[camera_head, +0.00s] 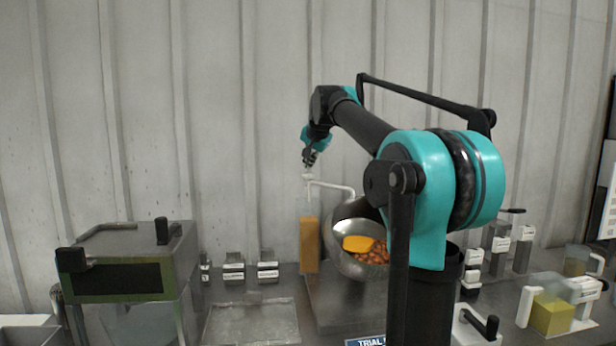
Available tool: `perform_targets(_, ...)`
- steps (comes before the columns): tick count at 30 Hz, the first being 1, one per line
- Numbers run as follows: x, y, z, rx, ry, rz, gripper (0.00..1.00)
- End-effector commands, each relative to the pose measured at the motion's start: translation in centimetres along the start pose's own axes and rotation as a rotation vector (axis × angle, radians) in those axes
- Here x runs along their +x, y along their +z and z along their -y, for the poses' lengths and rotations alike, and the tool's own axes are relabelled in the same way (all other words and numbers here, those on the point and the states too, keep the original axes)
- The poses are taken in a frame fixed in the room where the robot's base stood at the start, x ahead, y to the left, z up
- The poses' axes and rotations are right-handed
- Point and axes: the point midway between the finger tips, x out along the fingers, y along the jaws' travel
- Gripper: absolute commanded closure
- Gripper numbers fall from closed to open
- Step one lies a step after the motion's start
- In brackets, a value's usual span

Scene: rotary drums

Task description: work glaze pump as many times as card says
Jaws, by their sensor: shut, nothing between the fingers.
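The glaze pump (309,238) is a tall clear bottle of orange-brown liquid with a pale pump head and a spout that points right. It stands beside a tilted metal drum (343,262). My gripper (309,162) is shut and empty, pointing down just above the pump head. I cannot tell whether the fingertips touch it. The drum holds brown, nut-like pieces and a yellow-orange piece. My arm hides the drum's right side.
A box-shaped machine (128,272) with a dark window stands at left. Small labelled containers (234,268) stand behind the tray. At right are labelled holders (499,245), a yellow block (552,314) and a clear jug (580,262).

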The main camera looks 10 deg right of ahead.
Motion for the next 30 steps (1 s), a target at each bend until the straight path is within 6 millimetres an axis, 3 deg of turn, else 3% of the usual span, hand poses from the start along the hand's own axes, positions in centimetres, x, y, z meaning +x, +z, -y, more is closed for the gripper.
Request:
perform_targets(15, -3.0, -2.2, 2.2, 0.000, 0.000, 0.000, 1.00)
perform_targets(30, -3.2, -2.3, 2.3, 0.000, 0.000, 0.000, 1.00)
